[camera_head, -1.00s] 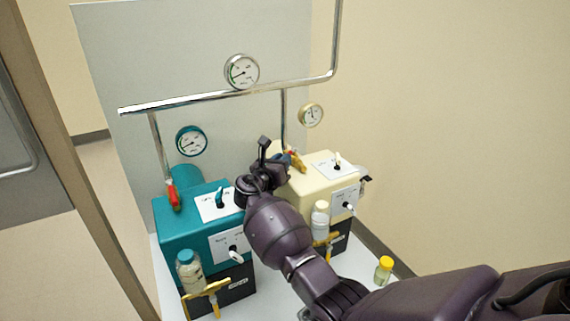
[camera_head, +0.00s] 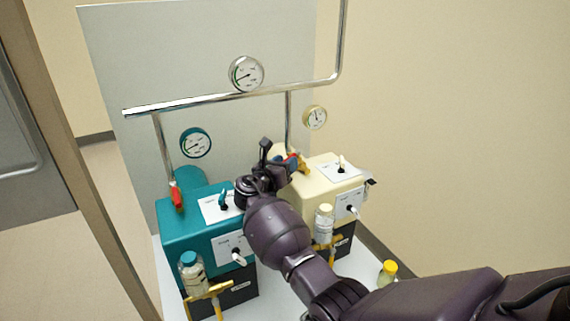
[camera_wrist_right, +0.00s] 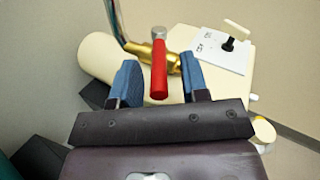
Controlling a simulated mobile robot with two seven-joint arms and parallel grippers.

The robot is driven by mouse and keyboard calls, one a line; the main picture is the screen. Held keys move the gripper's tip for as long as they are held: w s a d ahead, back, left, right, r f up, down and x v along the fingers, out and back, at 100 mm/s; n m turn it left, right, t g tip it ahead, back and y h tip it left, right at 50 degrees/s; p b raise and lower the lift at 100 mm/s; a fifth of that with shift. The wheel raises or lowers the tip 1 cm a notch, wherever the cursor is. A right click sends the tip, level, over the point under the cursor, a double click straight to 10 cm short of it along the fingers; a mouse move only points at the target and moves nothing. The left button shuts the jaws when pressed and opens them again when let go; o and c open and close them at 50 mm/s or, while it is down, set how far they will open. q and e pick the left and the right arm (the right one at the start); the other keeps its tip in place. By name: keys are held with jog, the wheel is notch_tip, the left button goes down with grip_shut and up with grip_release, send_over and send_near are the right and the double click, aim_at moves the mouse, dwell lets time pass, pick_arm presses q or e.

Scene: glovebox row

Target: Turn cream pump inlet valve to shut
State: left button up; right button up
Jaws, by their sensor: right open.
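The cream pump (camera_head: 318,187) stands right of the teal pump. Its inlet valve has a brass body (camera_head: 303,164), partly hidden by my right gripper in the head view. In the wrist view the red lever (camera_wrist_right: 159,72) points toward the gripper, and the brass body (camera_wrist_right: 170,58) sits at the foot of the inlet pipe (camera_wrist_right: 115,20). My right gripper (camera_wrist_right: 160,75) is open, with one blue finger on each side of the lever and visible gaps between. In the head view my right gripper (camera_head: 285,163) is beside the valve. My left gripper is not in view.
The teal pump (camera_head: 185,245) has its own red valve lever (camera_head: 177,195). Gauges (camera_head: 246,74) and a steel pipe (camera_head: 230,96) are above. Capped bottles (camera_head: 324,222) stand at the pump fronts, and a yellow-capped one (camera_head: 388,272) is at right.

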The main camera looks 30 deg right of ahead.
jog(key=shift+s+a+r, duration=0.1)
jog(key=shift+s+a, duration=0.1)
jog(key=shift+a, duration=0.35)
jog(key=p+v, duration=0.1)
jog(key=v, duration=0.8)
jog(key=shift+s+a, duration=0.2)
jog(key=shift+a, duration=0.1)
